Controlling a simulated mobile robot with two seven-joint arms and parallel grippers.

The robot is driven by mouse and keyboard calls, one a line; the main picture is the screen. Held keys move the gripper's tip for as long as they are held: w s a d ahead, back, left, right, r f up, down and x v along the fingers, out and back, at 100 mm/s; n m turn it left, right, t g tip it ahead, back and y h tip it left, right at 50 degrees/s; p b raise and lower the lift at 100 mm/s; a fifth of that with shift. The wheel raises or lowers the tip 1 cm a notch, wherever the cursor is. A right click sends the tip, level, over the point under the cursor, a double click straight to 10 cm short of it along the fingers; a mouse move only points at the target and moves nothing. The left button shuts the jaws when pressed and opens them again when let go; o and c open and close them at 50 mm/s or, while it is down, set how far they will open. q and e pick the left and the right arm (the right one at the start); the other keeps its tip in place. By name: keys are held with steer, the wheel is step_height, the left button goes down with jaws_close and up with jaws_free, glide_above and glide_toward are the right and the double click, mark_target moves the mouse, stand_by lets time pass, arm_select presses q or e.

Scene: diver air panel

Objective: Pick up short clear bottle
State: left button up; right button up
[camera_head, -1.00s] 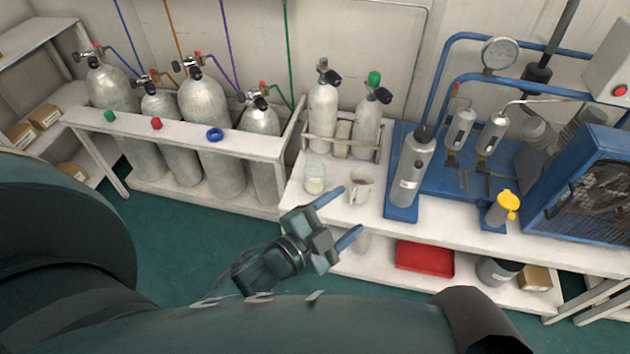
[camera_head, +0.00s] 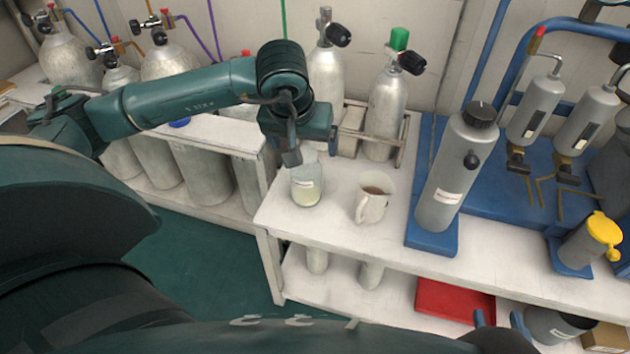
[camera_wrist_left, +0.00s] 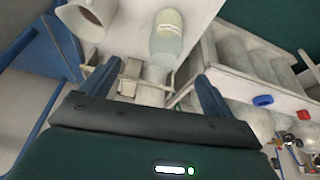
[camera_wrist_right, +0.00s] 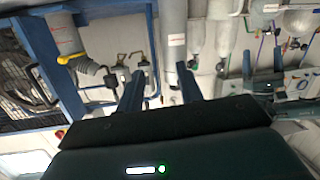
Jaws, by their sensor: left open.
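The short clear bottle (camera_head: 306,190) stands upright on the white bench, with pale contents and a label, near the bench's left end. My left gripper (camera_head: 293,158) is just above and behind it in the head view, pointing down, partly hiding its top. In the left wrist view the bottle (camera_wrist_left: 167,38) appears beyond the two spread fingers of my left gripper (camera_wrist_left: 147,78), with nothing between them. My right gripper (camera_head: 498,318) shows at the bottom edge of the head view, fingers apart. In the right wrist view its fingers (camera_wrist_right: 160,75) are apart and empty.
A white mug (camera_head: 373,200) stands close to the right of the bottle. A grey cylinder (camera_head: 452,170) on a blue base is further right. Two tanks in a rack (camera_head: 400,150) stand behind. A red tray (camera_head: 455,300) is on the lower shelf.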

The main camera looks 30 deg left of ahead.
mark_target(304, 168)
arm_select(q)
steer(key=x, duration=0.2)
steer(key=b+x, duration=0.1)
steer(key=x, duration=0.5)
steer(key=shift+a+b, duration=0.35)
steer(key=shift+b, duration=0.05)
steer(key=x, duration=0.1)
steer(key=b+x, duration=0.1)
steer(key=x, duration=0.2)
steer(key=shift+s+a+f, duration=0.1)
steer(key=shift+a+f, duration=0.1)
steer(key=shift+a, duration=0.15)
steer(key=shift+f+b, duration=0.2)
steer(key=shift+b, duration=0.1)
arm_select(e)
steer(key=shift+s+a+r+n+t+y, duration=0.1)
steer(key=shift+a+r+n+t+y, duration=0.05)
steer(key=shift+a+n+t+y, duration=0.7)
arm_select(q)
steer(key=shift+c, duration=0.2)
arm_select(e)
steer(key=shift+d+y, duration=0.15)
steer(key=shift+y, duration=0.1)
arm_select(q)
steer(key=c, duration=1.1)
